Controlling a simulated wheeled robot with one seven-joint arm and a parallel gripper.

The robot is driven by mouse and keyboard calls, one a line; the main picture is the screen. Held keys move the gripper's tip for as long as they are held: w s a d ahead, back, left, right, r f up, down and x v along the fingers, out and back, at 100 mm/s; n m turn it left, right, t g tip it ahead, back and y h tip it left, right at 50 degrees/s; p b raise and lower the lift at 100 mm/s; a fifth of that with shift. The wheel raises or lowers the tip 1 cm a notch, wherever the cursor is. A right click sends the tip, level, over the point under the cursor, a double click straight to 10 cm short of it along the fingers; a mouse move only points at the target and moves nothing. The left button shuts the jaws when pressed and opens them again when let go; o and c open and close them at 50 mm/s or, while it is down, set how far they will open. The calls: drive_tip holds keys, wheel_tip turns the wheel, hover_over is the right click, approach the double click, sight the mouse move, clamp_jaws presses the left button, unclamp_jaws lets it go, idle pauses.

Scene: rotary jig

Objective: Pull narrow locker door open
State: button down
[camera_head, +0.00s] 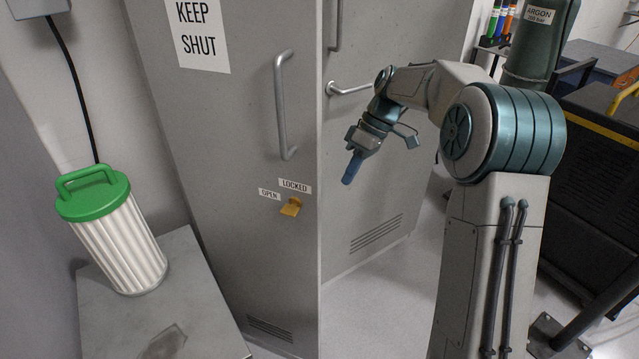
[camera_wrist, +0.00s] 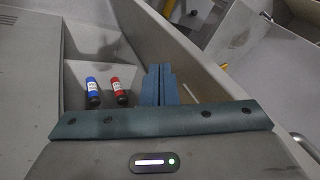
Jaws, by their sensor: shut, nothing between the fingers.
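A tall grey locker door (camera_head: 240,140) carries a vertical bar handle (camera_head: 285,105). Below it a yellow latch (camera_head: 290,207) sits by labels reading OPEN and LOCKED; I cannot tell its setting. Right of the door's edge is another grey panel (camera_head: 375,200) with a vent, a bar handle (camera_head: 348,88) and part of another handle above. I cannot tell which is the narrow locker's door. My gripper (camera_head: 352,167) is shut and empty, pointing down in front of the right panel, apart from the handles in the picture. Its shut fingers also show in the wrist view (camera_wrist: 158,85).
A green-topped ribbed canister (camera_head: 118,240) stands on a grey cabinet (camera_head: 195,290) at left. A gas cylinder (camera_head: 540,45) and a dark cart (camera_head: 595,150) are at right. In the wrist view, a blue bottle (camera_wrist: 92,92) and a red bottle (camera_wrist: 118,91) are in a grey recess.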

sight(319, 202)
drive_tip(key=w+r+n+y+p, duration=0.1)
drive_tip(key=w+n+p, duration=0.1)
drive_tip(key=w, duration=0.2)
drive_tip(key=shift+n+g+y, duration=0.3)
drive_tip(key=shift+n+g, duration=0.1)
drive_tip(key=s+a+f, duration=0.2)
drive_tip(key=s+a+f+p, duration=0.1)
drive_tip(key=s+a+f, duration=0.1)
drive_tip(key=f, duration=0.1)
drive_tip(key=s+a+f+p, duration=0.1)
drive_tip(key=s+a+f, duration=0.1)
drive_tip(key=a, duration=0.1)
drive_tip(key=shift+s+f, duration=0.1)
drive_tip(key=shift+f, duration=0.25)
